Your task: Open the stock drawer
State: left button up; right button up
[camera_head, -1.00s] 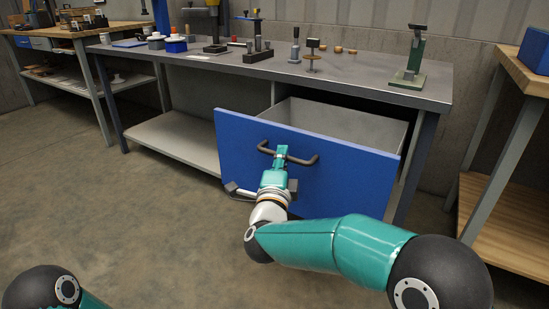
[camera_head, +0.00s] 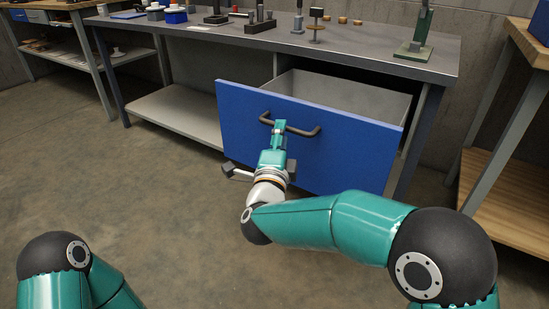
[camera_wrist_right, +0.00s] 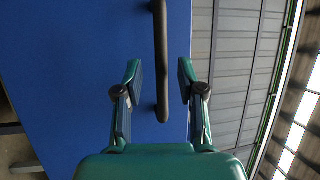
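The stock drawer has a blue front (camera_head: 345,155) and stands pulled out from under the grey workbench, its empty-looking grey interior (camera_head: 340,97) showing from above. A dark bar handle (camera_head: 303,131) is fixed across the front. My right gripper (camera_head: 279,126) is at the left part of the handle. In the right wrist view, my right gripper (camera_wrist_right: 160,78) has its fingers apart, with the handle (camera_wrist_right: 161,50) running between them and a gap on both sides. The blue front (camera_wrist_right: 75,80) fills the left of that view. My left gripper is outside the views; only part of that arm shows.
The workbench top (camera_head: 370,55) carries several insulator parts and a green stand (camera_head: 416,40) at its right. A wooden-topped table (camera_head: 535,45) stands at the right. A lower shelf (camera_head: 175,112) is left of the drawer. The floor in front is clear.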

jog(key=v, duration=0.9)
jog(key=shift+s, duration=0.3)
jog(key=shift+f, duration=0.1)
